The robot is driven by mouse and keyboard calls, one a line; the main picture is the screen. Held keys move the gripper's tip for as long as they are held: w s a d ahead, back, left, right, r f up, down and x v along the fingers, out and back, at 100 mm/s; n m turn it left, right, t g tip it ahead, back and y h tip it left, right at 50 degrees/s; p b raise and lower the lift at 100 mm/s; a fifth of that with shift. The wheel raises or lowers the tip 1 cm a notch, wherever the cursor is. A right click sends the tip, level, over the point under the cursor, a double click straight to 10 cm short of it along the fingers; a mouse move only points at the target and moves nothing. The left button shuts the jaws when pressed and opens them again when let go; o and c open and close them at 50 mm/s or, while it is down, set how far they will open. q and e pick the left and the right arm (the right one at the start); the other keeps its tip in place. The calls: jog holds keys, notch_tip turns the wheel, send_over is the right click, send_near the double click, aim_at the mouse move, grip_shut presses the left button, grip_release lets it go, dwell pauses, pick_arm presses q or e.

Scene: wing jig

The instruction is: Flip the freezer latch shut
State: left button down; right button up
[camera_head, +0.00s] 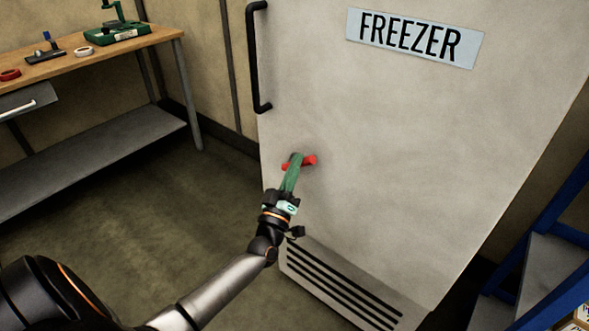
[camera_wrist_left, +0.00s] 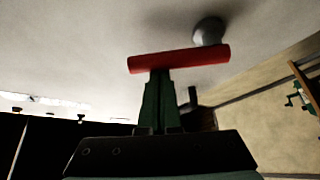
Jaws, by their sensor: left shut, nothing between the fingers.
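The freezer door (camera_head: 400,150) is a large pale panel with a blue FREEZER label. The latch (camera_head: 308,160) is a red bar low on the door near its left edge. In the left wrist view the red latch (camera_wrist_left: 180,58) lies crosswise, with a round grey pivot (camera_wrist_left: 209,31) behind its right end. My left gripper (camera_head: 296,163) has green fingers and is shut, with nothing between them. Its fingertips (camera_wrist_left: 158,76) are right at the bar's near side in the wrist view; I cannot tell whether they touch it. My right gripper is not in view.
A black door handle (camera_head: 258,60) stands above the latch at the door's left edge. A workbench (camera_head: 150,40) with tools is at the upper left. The floor (camera_head: 130,215) between bench and freezer is clear.

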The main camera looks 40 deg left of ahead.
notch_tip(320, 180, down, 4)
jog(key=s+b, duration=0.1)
jog(key=b, duration=0.3)
pick_arm(q)
jog(key=f+m+h, duration=0.1)
jog(key=m+h, duration=0.1)
jog(key=m, duration=0.2)
jog(key=d+f+m+t+h, duration=0.1)
jog(key=m+h, duration=0.2)
jog(key=m, duration=0.1)
jog(key=f+m+h, duration=0.1)
jog(key=m+h, duration=0.2)
jog(key=m, duration=0.1)
jog(key=shift+d+f+b, duration=0.3)
jog(key=shift+d+f, duration=0.1)
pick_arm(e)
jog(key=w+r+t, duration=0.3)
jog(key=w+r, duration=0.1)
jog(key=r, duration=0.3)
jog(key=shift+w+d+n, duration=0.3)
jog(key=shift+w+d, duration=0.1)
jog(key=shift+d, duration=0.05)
pick_arm(q)
jog(key=shift+r+t, duration=0.15)
jog(key=shift+t, duration=0.15)
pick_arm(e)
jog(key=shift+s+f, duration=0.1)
